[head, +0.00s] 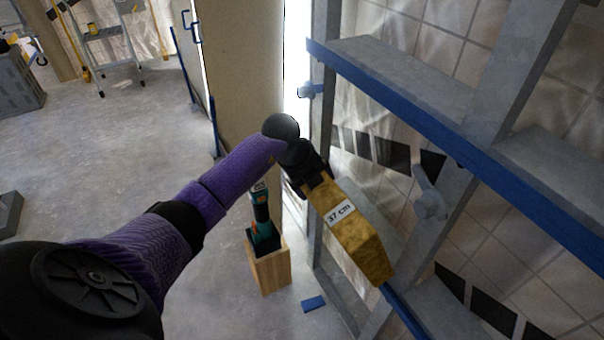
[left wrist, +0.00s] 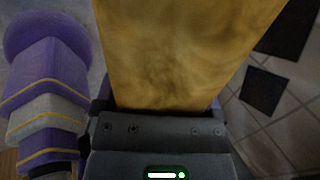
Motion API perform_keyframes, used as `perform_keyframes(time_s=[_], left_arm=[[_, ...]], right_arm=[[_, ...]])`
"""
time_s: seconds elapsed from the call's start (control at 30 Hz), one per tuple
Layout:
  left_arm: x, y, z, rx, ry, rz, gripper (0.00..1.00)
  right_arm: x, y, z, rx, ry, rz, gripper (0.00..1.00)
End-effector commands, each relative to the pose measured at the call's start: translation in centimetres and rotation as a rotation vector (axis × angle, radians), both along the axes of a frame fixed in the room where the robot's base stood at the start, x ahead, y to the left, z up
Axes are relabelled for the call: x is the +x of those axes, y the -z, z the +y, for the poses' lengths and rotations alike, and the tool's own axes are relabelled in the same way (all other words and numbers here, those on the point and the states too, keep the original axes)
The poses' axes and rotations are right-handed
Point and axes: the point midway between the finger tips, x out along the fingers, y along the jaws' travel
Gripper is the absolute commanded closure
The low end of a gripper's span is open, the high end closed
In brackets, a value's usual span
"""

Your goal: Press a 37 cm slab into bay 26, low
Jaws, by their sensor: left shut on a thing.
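A yellow-brown slab (head: 357,242) with a white label reading "37 cm" is held by my left gripper (head: 316,182) at its upper left end. The slab slants down to the right, in front of the grey metal frame (head: 488,97). In the left wrist view the slab (left wrist: 185,50) fills the upper middle, and the jaws (left wrist: 160,112) are closed on its near end. Whether the slab touches the frame, I cannot tell. No bay number is readable. My right gripper is not in view.
A blue rail (head: 430,118) crosses the frame above the slab. A grey knob (head: 430,204) sticks out from an upright right of the slab. A wooden block (head: 268,268) with a teal-and-black tool (head: 262,222) stands on the floor. A stepladder (head: 112,45) is far back left.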

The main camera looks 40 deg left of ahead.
Motion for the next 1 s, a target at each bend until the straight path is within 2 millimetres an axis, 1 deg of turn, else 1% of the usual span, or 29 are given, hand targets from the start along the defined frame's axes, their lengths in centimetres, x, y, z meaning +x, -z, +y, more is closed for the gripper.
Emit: perform_keyframes(time_s=[0.03,0.2,0.37,0.53,0.7,1.0], left_arm=[[0.6,0.6,-0.2,-0.001,0.000,-0.001,1.00],[2.3,0.8,-1.0,-0.002,0.001,0.000,1.00],[4.0,0.2,-1.6,-0.002,0.000,-0.001,1.00],[5.4,0.0,-2.2,0.000,0.001,-0.002,1.00],[6.2,-0.3,-2.6,-0.001,0.001,-0.004,1.00],[6.4,-0.5,-2.6,-0.001,0.001,-0.007,1.00]], right_arm=[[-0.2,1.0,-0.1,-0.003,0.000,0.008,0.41],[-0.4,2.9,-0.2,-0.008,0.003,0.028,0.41],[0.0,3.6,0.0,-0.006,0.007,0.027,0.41],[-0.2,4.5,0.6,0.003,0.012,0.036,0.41],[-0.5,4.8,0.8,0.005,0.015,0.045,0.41],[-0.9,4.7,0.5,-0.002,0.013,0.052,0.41]])
